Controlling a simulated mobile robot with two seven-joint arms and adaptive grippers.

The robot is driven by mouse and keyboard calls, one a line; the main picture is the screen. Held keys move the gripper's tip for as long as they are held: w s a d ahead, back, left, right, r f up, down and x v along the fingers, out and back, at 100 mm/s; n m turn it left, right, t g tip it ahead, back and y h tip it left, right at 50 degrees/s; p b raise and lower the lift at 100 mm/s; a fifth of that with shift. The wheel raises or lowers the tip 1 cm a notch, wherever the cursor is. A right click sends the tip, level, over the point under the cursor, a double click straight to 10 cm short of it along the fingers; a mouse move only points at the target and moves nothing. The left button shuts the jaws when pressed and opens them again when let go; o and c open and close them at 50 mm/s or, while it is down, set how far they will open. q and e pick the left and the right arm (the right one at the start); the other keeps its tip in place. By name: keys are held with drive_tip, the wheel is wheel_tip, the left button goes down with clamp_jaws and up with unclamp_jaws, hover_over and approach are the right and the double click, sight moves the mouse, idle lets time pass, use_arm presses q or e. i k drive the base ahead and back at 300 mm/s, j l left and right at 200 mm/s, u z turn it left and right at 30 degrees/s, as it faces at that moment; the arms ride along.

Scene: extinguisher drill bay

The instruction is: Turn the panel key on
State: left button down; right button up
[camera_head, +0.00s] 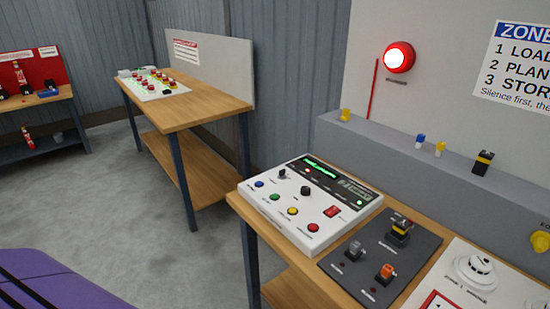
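The white control panel (312,203) lies on the wooden table at the centre right. It has a lit green display (319,168), several coloured buttons and a red switch (332,211). A small upright part near its upper left edge (282,173) looks like a key switch, but it is too small to tell which way it is turned. A black knob (306,190) sits to its right. Neither of my grippers is in view.
Right of the panel, a dark plate (354,275) carries several switches, and a white board (459,270) holds detectors. A red beacon (398,57) glows on the wall above a grey ledge (395,140). Another table (190,108) stands further back.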

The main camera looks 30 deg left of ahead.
sight(281, 173)
drive_tip(key=i+j, duration=0.1)
drive_tip(key=j, duration=0.25)
drive_tip(key=i+j, duration=0.15)
drive_tip(key=j, duration=0.2)
drive_tip(key=i+j, duration=0.1)
drive_tip(key=j, duration=0.25)
drive_tip(key=i+j+z, duration=0.1)
drive_tip(key=j, duration=0.25)
drive_tip(key=i+j, duration=0.15)
drive_tip(key=j, duration=0.25)
drive_tip(key=i+j, duration=0.1)
drive_tip(key=j, duration=0.25)
